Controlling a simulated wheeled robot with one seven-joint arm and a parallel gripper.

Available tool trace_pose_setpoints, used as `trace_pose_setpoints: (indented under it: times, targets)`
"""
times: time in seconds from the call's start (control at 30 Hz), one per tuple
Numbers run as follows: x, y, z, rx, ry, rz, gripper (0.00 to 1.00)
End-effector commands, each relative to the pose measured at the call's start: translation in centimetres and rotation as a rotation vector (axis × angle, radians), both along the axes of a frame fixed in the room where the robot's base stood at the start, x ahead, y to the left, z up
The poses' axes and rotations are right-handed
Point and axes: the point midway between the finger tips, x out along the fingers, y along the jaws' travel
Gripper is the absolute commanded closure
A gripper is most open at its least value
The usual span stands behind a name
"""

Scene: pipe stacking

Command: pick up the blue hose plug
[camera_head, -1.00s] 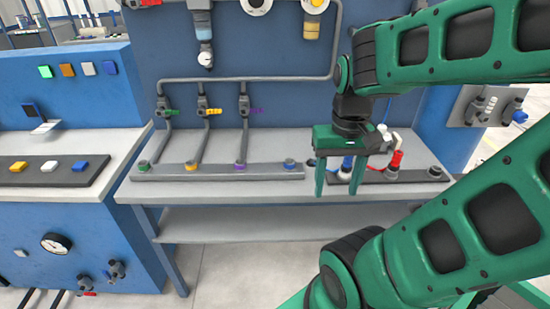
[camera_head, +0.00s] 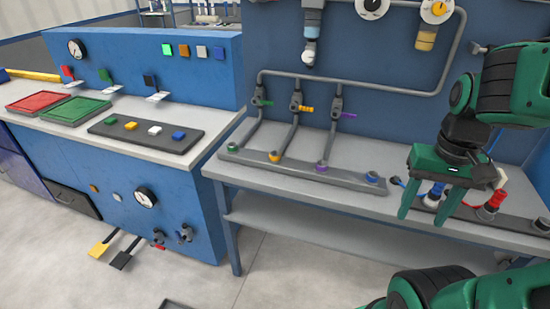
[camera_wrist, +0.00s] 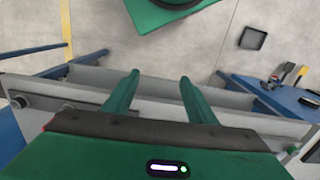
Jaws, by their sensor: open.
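My gripper (camera_head: 422,217), green with two straight fingers, hangs pointing down in front of the right part of the grey workbench (camera_head: 385,153). It is open and nothing is between its fingers; its open fingers also show in the wrist view (camera_wrist: 159,77). A blue piece that looks like the blue hose plug (camera_head: 437,190) shows behind the fingers in the head view, partly hidden by them, above a white part. A red plug (camera_head: 495,199) stands to its right.
A grey rack (camera_head: 300,172) with green, yellow, purple and blue-ringed ports lies on the bench left of my gripper. A blue console (camera_head: 150,185) with coloured buttons, a red tray (camera_head: 40,92) and a green tray (camera_head: 76,110) stands left. Floor in front is mostly clear.

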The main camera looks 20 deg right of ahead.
Motion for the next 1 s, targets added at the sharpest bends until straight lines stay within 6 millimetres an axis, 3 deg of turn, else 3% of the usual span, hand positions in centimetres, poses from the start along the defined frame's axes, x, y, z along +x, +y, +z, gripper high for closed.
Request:
trace_pose_setpoints:
  times: [0.27,0.33,0.47,0.73,1.0]
  targets:
    - [0.0,0.0,0.0,0.0,0.0,-0.001,0.52]
    - [-1.0,-0.2,0.6,-0.003,-0.013,-0.02,0.52]
    - [0.4,-1.7,1.4,-0.018,-0.009,-0.146,0.52]
    - [6.0,-8.1,3.1,-0.052,-0.002,-0.657,0.52]
    - [10.3,-15.6,3.0,-0.041,-0.005,-1.136,0.52]
